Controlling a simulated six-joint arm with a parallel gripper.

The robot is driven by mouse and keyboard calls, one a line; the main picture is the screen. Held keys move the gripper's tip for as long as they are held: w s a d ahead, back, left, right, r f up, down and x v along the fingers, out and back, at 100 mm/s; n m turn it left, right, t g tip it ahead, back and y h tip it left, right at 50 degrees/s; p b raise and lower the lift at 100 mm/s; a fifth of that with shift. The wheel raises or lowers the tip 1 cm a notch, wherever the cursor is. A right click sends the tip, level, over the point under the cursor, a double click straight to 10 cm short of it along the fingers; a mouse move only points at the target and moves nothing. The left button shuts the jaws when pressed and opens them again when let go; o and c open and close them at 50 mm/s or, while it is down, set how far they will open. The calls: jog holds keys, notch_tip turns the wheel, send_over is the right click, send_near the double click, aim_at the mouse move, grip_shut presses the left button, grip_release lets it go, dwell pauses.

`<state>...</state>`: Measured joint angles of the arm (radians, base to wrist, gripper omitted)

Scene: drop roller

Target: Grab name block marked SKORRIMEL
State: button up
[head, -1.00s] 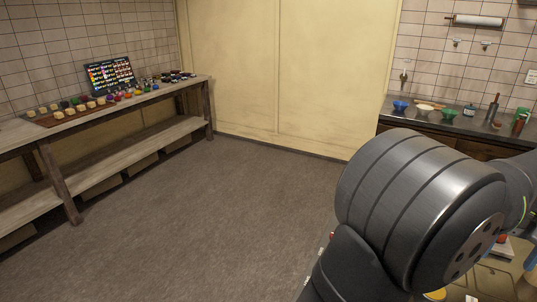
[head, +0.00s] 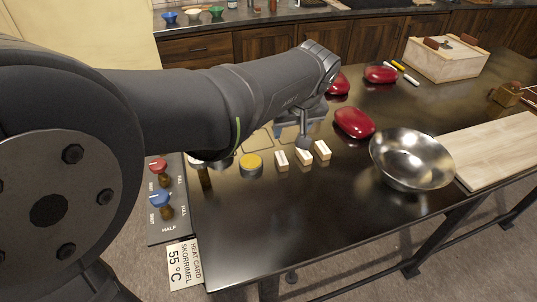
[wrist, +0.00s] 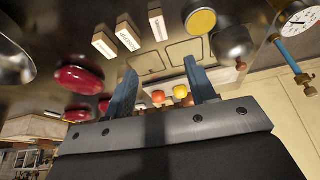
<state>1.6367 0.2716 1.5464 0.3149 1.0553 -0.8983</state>
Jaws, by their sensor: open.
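Three small pale name blocks stand in a row on the dark table in the head view: left (head: 281,160), middle (head: 304,157) and right (head: 322,150). They show in the wrist view too (wrist: 104,44) (wrist: 128,34) (wrist: 157,22), with dark lettering on light faces. The lettering is too small to read, so I cannot tell which is SKORRIMEL. My gripper (wrist: 160,66) is open, its two blue fingers apart with nothing held. It is above the table near the blocks; in the head view my arm partly hides that area.
A heat card (head: 184,266) reads SKORRIMEL, 55 °C. A yellow-topped round item (head: 251,163) is left of the blocks. A steel bowl (head: 411,159) and red rounded objects (head: 354,123) stand to the right. A wooden board (head: 492,150) lies farther right. The table's front is clear.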

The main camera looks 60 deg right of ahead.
aim_at(282, 158)
jog(key=x, duration=1.7)
jog(key=shift+s, duration=0.1)
jog(key=shift+c, duration=0.4)
jog(key=c, duration=1)
